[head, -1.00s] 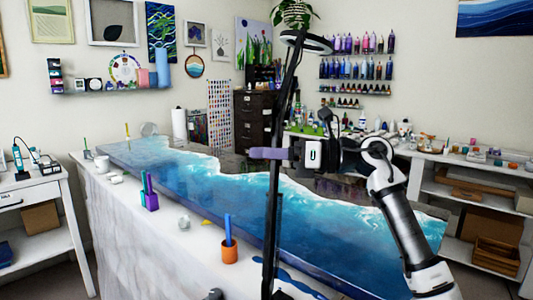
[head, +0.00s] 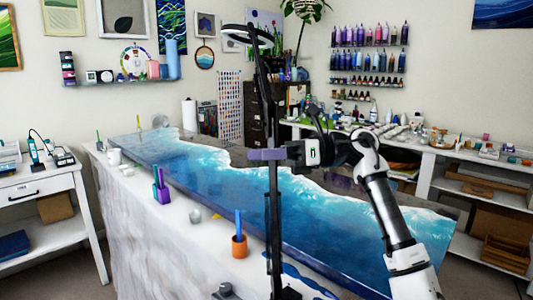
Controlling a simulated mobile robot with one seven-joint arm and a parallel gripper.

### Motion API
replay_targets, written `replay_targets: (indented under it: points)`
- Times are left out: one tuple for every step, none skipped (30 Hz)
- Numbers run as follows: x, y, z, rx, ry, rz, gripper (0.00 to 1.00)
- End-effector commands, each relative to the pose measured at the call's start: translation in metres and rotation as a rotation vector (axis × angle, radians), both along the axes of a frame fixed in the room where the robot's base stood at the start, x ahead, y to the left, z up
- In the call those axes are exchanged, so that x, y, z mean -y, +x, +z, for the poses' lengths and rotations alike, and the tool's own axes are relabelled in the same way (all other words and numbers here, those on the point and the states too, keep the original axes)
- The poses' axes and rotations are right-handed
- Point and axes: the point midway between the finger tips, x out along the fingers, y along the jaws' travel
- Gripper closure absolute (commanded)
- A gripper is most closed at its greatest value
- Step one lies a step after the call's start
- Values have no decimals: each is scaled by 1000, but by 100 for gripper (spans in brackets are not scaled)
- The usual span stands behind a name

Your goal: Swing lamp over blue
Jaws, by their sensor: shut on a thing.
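The lamp is a black stand with a jointed arm and a ring-shaped head (head: 246,38). Its post (head: 274,215) rises in front of the table's near edge. The ring head hangs at the upper left of the post, in line with the back wall in the picture. My gripper (head: 275,154) is shut on the lamp's upper arm (head: 263,108) near its joint, with a purple finger showing across it. The blue resin surface (head: 205,190) with white wave edges runs along the long table. I cannot tell exactly what lies under the ring.
An orange cup (head: 239,246) with a blue stick, a purple holder (head: 162,193) and a white mug (head: 114,156) stand along the table's near edge. A white side table (head: 40,187) is at left. Bottle shelves (head: 369,47) and a workbench line the back right.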

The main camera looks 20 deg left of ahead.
Motion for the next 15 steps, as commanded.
replay_targets:
  points:
    - [0,-2,0,1,-1,6,100]
    - [1,-2,0,1,-1,6,64]
    - [1,-2,0,1,0,5,59]
    - [1,-2,0,1,0,5,55]
    - [1,-2,0,1,0,4,51]
    - [1,-1,0,1,0,4,46]
    - [1,-1,0,1,0,3,45]
    - [1,-1,0,1,0,3,45]
    - [1,-1,0,1,0,3,45]
    - [1,-1,0,1,0,3,45]
    - [1,-1,0,1,0,2,45]
    - [1,-1,0,1,0,2,45]
    - [1,-1,0,1,0,2,45]
    - [1,-1,0,1,0,2,45]
    - [2,0,0,0,0,1,45]
